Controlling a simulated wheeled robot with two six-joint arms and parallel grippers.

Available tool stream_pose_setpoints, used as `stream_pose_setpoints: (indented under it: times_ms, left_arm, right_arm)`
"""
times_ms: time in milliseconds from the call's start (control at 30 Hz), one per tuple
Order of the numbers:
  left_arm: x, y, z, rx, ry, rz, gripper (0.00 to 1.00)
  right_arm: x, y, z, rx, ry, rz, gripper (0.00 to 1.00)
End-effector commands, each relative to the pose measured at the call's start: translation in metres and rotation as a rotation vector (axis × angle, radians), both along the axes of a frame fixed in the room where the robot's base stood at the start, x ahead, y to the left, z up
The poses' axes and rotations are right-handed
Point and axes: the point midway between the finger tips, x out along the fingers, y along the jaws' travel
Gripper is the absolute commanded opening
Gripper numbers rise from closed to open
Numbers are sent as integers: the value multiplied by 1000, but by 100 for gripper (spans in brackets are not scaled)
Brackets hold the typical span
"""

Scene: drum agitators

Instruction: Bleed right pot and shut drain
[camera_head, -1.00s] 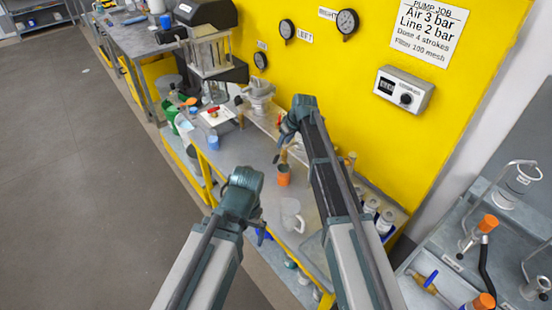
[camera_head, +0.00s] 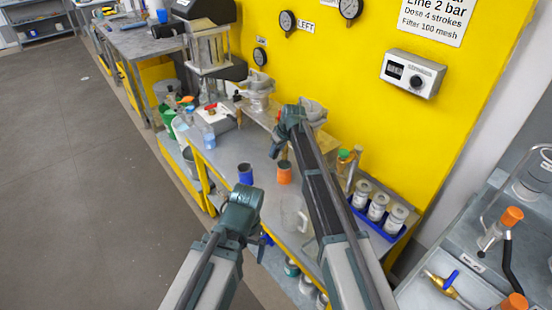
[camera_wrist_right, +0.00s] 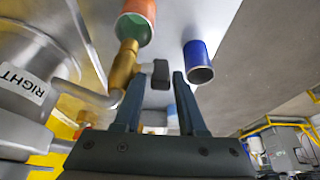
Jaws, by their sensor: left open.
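The right pot (camera_wrist_right: 28,105), a metal vessel labelled RIGHT, fills the left of the right wrist view; in the head view it (camera_head: 314,112) is partly behind my right arm. Its brass drain valve (camera_wrist_right: 124,68) has a black-ended lever (camera_wrist_right: 160,72). My right gripper (camera_wrist_right: 159,75) is open, with the lever end between or just beyond its fingertips; contact cannot be told. It also shows in the head view (camera_head: 277,150). An orange cup (camera_head: 284,173) stands below the valve, with a blue cup (camera_head: 245,174) to its left. My left gripper (camera_head: 257,244) is open and empty at the bench's front edge.
A clear jug (camera_head: 293,215) stands close to my right forearm. A blue tray (camera_head: 388,232) of jars lies right of it. The left pot (camera_head: 258,92) is further back. A side bench (camera_head: 445,262) with valves and orange parts is at the right.

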Motion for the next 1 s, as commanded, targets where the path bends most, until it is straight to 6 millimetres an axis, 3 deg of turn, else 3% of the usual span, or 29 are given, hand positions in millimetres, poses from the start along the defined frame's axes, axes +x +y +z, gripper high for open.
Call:
stream_pose_setpoints:
  times_ms: [333, 567, 833, 1000]
  left_arm:
    - [0, 0, -5, 0, 0, 0, 100]
    - [0, 0, -5, 0, 0, 0, 100]
    - [0, 0, -2, 0, 0, 0, 100]
    - [0, 0, 9, 0, 0, 0, 100]
  right_arm:
    - [2, 2, -5, 0, 0, 0, 40]
    - [2, 1, -5, 0, 0, 1, 0]
    - [4, 2, -4, -13, 17, 2, 0]
    - [10, 5, -2, -103, 144, 4, 0]
